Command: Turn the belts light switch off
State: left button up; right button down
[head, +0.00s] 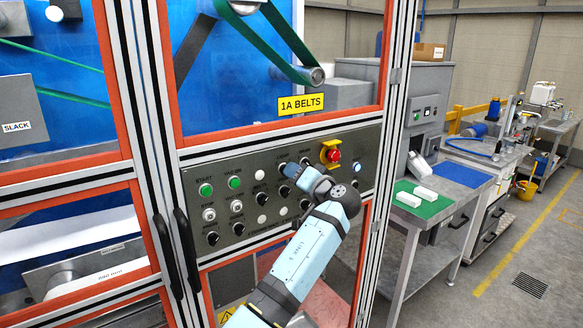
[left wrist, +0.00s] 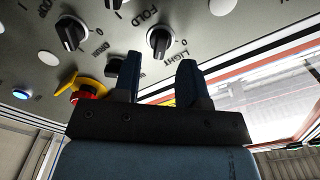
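The black light switch knob (left wrist: 160,38) is on the grey control panel (head: 222,165), with the word LIGHT and a 0 mark beside it in the left wrist view. Which mark the knob points at is not clear. My left gripper (left wrist: 160,72) is open and empty, its two dark fingers apart and pointing at the panel. The knob shows just beyond the gap between the fingertips, and no clear contact shows. In the head view my left gripper (head: 289,169) is at the panel's upper row and hides the knob. My right gripper is in neither view.
A red emergency stop (head: 333,155) in a yellow guard sits right of my gripper; it also shows in the left wrist view (left wrist: 86,92). Other knobs and green buttons (head: 206,190) surround it. A yellow 1A BELTS sign (head: 301,104) is above. A bench (head: 436,213) stands right.

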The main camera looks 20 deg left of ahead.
pick_arm(q)
jog(key=shift+x, duration=1.3)
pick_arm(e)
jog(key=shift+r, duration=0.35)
